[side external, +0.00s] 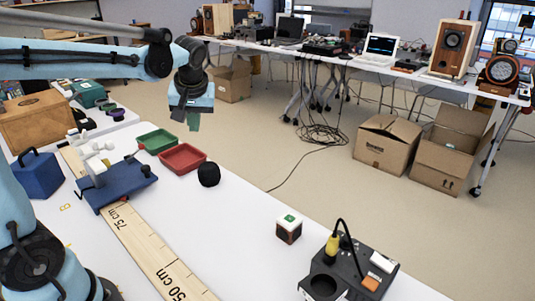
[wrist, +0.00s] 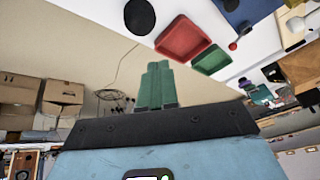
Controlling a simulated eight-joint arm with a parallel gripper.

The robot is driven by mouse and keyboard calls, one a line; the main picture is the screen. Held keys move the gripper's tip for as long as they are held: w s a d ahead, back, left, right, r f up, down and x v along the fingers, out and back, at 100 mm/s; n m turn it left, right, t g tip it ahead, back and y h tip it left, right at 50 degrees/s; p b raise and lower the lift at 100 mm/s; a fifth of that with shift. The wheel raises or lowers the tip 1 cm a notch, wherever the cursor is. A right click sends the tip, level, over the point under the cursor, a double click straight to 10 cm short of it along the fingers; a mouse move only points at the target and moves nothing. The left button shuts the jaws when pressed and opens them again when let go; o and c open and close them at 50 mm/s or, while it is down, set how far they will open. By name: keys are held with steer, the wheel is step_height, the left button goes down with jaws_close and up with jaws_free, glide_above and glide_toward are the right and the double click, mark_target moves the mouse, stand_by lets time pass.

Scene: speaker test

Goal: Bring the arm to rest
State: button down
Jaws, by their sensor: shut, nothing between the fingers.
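My gripper (side external: 194,118) hangs at the end of my raised arm, in the upper left of the side external view. Its green fingers point down and are shut with nothing between them. It is well above the table, apart from everything, and appears near the red and green trays in the picture. In the wrist view the green fingers (wrist: 156,84) are together. The white table (side external: 240,250) lies below.
A white-and-dark cube (side external: 289,228) and a black device (side external: 348,272) with a cable stand front right. A wooden ruler (side external: 150,252) lies nearby.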

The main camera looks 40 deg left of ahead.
steer(key=s+d+f+m+t+h, duration=0.2)
steer(key=s+d+m, duration=0.2)
steer(key=d, duration=0.3)
steer(key=s+d+f+m+t+h, duration=0.2)
steer(key=s+d+m, duration=0.3)
steer(key=d, duration=0.3)
steer(key=shift+s+f+m+t+h, duration=0.2)
steer(key=shift+f+m+t+h, duration=0.1)
steer(key=shift+f+m+t, duration=0.15)
